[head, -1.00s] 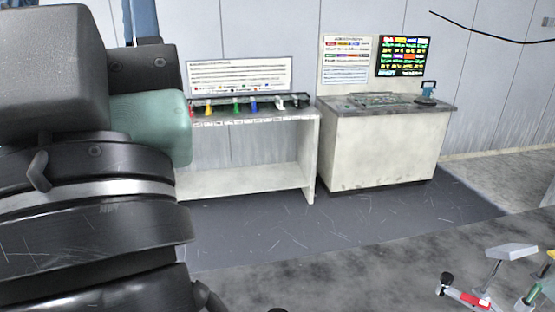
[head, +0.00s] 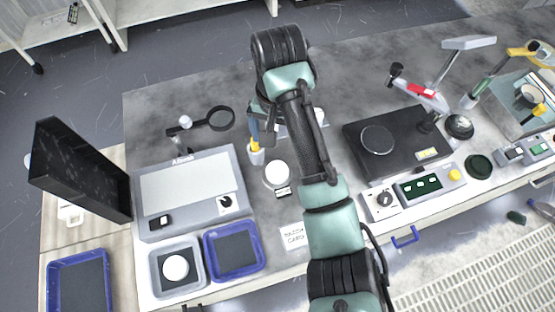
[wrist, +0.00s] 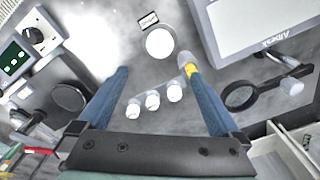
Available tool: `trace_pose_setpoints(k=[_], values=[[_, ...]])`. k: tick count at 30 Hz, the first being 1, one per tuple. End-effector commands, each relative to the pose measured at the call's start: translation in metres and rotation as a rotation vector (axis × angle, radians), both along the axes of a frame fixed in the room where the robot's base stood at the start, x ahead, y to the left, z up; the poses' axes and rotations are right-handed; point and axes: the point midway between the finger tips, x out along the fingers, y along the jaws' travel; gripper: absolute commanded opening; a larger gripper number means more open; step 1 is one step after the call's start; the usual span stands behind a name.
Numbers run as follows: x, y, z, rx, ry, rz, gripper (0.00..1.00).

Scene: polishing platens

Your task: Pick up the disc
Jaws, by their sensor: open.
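A round white disc (head: 277,174) lies on the grey bench just left of my forearm, with a small label in front of it. It also shows in the wrist view (wrist: 160,43), beyond and roughly between my fingertips. Another round white piece (head: 175,268) lies in a grey tray at the front left. I cannot tell which of them the task means. My gripper (wrist: 156,70) is open, its two blue fingers wide apart with nothing between their tips. In the head view my arm mostly hides it.
Several white-capped bottles (wrist: 152,100) stand near the gripper, and a yellow-tipped item (wrist: 188,66) is close to one finger. A magnifier (head: 218,118), a scale (head: 190,190), a blue tray (head: 262,262) and a black platen unit (head: 395,150) crowd the bench.

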Motion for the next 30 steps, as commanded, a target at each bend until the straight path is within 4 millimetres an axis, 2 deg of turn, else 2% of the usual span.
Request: trace_pose_setpoints(k=[3,12,20,27,30], values=[[-0.007,-0.004,-0.02,-0.009,0.038,-0.011,1.0],[-0.006,-0.004,-0.067,-0.009,0.035,-0.011,1.0],[-0.006,-0.003,-0.087,-0.009,0.033,-0.009,1.0],[-0.007,0.001,-0.122,-0.008,0.033,-0.009,1.0],[-0.006,0.001,-0.131,-0.008,0.032,-0.008,1.0]])
